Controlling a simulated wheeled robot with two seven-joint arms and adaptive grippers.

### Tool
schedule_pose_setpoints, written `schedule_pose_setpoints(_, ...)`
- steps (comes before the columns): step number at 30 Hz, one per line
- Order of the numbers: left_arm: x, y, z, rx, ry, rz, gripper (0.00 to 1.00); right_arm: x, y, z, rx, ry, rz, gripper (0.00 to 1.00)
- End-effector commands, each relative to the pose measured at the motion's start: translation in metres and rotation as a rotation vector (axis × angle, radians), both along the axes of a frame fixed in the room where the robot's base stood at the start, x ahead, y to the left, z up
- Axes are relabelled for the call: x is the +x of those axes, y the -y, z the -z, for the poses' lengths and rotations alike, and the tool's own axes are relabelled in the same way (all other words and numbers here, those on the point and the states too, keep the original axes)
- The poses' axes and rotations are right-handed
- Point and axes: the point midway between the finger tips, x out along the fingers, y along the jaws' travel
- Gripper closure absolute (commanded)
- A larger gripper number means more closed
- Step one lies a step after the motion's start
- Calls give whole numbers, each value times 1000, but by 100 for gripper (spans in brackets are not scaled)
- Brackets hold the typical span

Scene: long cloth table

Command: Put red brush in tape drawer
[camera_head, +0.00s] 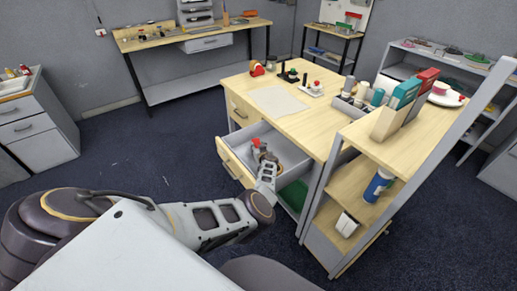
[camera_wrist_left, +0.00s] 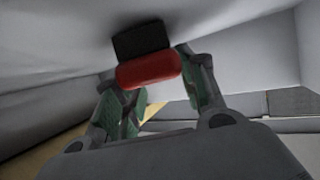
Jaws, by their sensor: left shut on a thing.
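The red brush (camera_wrist_left: 148,70), with a red handle and a dark block of bristles, is between the fingers of my left gripper (camera_wrist_left: 160,90) in the left wrist view. The gripper is shut on it. In the head view my left gripper (camera_head: 262,156) reaches over the open drawer (camera_head: 290,152) of the wooden desk, and a bit of red (camera_head: 256,143) shows at its fingers. In the wrist view pale grey drawer surfaces lie close around the brush; I cannot tell whether it touches them. My right gripper is out of view.
The desk top (camera_head: 310,118) carries a red tape dispenser (camera_head: 257,69), a pale sheet (camera_head: 277,101) and small stands. A shelf unit (camera_head: 365,185) with folders and a blue can (camera_head: 378,186) stands close on the right. Open floor lies left of the drawer.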

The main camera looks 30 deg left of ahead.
Motion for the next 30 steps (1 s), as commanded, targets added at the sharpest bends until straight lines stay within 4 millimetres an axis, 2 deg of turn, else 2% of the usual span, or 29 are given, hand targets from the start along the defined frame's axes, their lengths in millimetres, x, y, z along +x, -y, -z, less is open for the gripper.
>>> schedule_pose_setpoints(2, 0, 0, 2, 0, 0, 0, 85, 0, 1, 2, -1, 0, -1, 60)
schedule_pose_setpoints(3, 0, 0, 3, 0, 0, 0, 58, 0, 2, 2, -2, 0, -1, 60)
schedule_pose_setpoints(8, 0, 0, 2, 0, 0, 0, 38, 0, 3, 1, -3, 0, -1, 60)
schedule_pose_setpoints(22, 0, 0, 0, 0, 0, 0, 38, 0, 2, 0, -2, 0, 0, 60)
schedule_pose_setpoints(30, -2, 3, -7, 1, -1, 0, 38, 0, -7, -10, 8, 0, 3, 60)
